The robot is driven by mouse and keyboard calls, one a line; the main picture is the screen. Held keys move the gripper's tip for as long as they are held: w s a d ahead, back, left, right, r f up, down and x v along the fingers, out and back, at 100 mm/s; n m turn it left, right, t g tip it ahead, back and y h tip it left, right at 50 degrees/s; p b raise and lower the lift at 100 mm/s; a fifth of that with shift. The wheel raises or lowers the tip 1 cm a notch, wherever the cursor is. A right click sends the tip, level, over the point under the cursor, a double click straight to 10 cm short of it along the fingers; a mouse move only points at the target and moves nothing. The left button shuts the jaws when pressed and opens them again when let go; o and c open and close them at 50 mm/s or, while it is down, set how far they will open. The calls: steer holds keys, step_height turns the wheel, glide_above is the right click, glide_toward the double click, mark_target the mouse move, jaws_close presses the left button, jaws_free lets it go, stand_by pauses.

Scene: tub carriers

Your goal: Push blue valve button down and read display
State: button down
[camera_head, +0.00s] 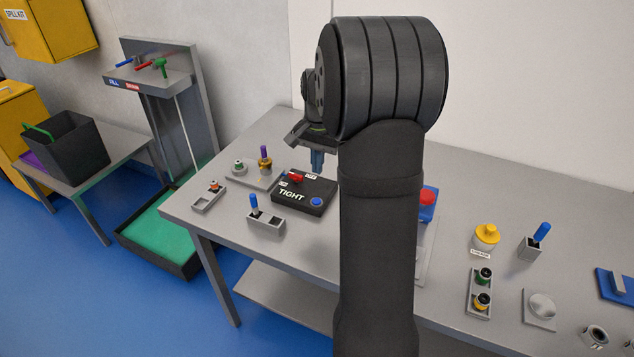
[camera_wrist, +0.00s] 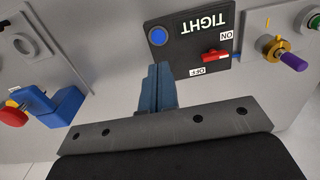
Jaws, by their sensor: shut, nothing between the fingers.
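A black box (camera_head: 300,207) lies on the grey table and shows the word TIGHT in white. A round blue button (camera_head: 317,202) is at its near right corner; in the wrist view the blue button (camera_wrist: 157,36) is at the top, left of the word. A red switch handle (camera_wrist: 215,56) on the box lies between ON and OFF labels; it also shows in the head view (camera_head: 294,178). My gripper (camera_head: 317,166) is shut and empty, above the box's far right side. In the wrist view my fingertips (camera_wrist: 154,72) are just below the button, apart from it in the picture.
A purple-handled valve (camera_head: 265,160) stands left of the box. A holder with a blue handle (camera_head: 265,222) is in front of it. A red button on a blue base (camera_head: 428,199) is to the right, partly behind my arm. A yellow knob (camera_head: 486,235) stands further right.

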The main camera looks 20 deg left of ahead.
step_height(320, 180, up, 4)
steer(key=shift+f, duration=0.15)
stand_by(3.0)
